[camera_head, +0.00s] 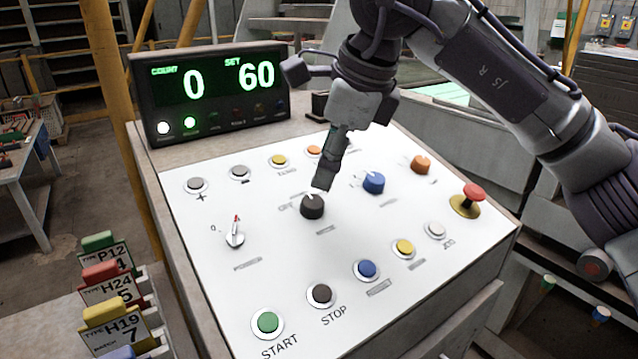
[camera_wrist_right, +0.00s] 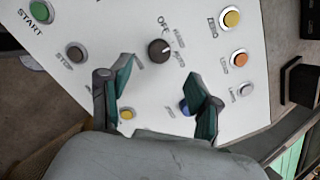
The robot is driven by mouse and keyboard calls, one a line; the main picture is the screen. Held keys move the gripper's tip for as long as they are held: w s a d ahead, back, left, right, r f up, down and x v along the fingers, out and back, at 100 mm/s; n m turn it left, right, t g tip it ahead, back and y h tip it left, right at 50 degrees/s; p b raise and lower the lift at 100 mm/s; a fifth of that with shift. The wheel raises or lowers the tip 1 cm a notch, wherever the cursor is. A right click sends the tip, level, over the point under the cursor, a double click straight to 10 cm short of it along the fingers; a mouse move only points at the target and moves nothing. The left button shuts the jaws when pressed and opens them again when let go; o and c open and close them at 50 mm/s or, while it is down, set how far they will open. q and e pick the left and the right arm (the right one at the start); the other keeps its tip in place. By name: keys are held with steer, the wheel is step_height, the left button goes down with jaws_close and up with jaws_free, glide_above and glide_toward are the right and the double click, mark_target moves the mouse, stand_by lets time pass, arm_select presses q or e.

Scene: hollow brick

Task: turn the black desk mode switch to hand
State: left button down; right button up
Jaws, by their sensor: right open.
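The black mode switch (camera_head: 312,207) is a round knob with a white pointer line, on the white sloping panel of the desk. In the head view its pointer is toward the far side; an OFF label lies at its left. My right gripper (camera_head: 323,182) is just above and behind the knob, pointing down. In the wrist view its two fingers (camera_wrist_right: 160,75) are open and apart, with nothing between them. My left gripper is not in view.
A blue knob (camera_head: 374,183), an orange button (camera_head: 421,164) and a red mushroom button (camera_head: 472,194) are right of the mode switch. A power lever (camera_head: 235,234) is to its left. START (camera_head: 267,323) and STOP (camera_head: 321,294) buttons are in front. The display (camera_head: 210,88) reads 0 and 60.

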steer(key=v, duration=0.4)
steer(key=shift+r, duration=0.1)
